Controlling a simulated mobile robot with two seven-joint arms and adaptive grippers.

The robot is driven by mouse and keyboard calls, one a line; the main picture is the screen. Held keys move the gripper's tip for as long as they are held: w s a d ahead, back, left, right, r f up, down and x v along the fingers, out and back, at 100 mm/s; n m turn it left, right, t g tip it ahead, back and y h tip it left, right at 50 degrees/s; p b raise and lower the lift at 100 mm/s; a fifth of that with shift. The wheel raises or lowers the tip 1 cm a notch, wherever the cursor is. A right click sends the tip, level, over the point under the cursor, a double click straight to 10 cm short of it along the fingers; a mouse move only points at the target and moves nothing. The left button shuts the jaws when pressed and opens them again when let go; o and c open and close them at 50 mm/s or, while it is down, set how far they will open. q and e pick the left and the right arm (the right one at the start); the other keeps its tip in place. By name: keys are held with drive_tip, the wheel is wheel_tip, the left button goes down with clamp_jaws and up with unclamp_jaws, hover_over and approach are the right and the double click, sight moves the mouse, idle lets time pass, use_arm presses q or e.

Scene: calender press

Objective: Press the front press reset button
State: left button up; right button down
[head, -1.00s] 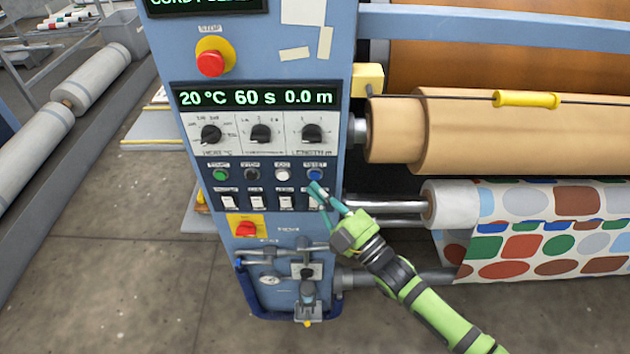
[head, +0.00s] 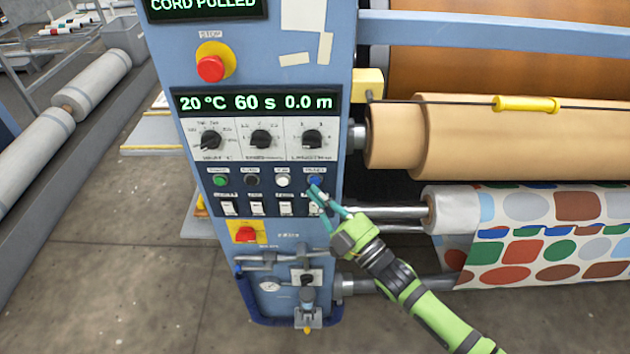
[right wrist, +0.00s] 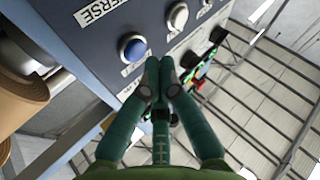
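The blue reset button (head: 315,180) is at the right end of a row of buttons on the blue press control panel. It also shows in the right wrist view (right wrist: 132,47), with a white label under it. My right gripper (head: 318,190) is just below the button in the head view. In the right wrist view its green fingers (right wrist: 160,66) are together, empty, with tips just right of and below the button. I cannot tell whether they touch the panel. The button's face is uncovered in the wrist view. My left gripper is not in view.
Green, black and white buttons sit left of the blue one, with white switches (head: 257,208) below and dials above. A red stop button (head: 210,68) and a red switch (head: 246,233) are on the same panel. The upper display (head: 205,5) reads "CORD PULLED". Rollers (head: 470,135) stand right.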

drive_tip(key=shift+w, duration=0.1)
idle(0.5)
drive_tip(key=shift+w, duration=0.35)
drive_tip(key=shift+w+b, duration=0.3)
drive_tip(key=shift+b, duration=0.15)
idle(0.4)
drive_tip(key=shift+s, duration=0.1)
drive_tip(key=shift+s+p, duration=0.55)
drive_tip(key=shift+s, duration=0.1)
drive_tip(key=s+p, duration=0.2)
drive_tip(key=s, duration=0.3)
drive_tip(key=shift+p, duration=0.4)
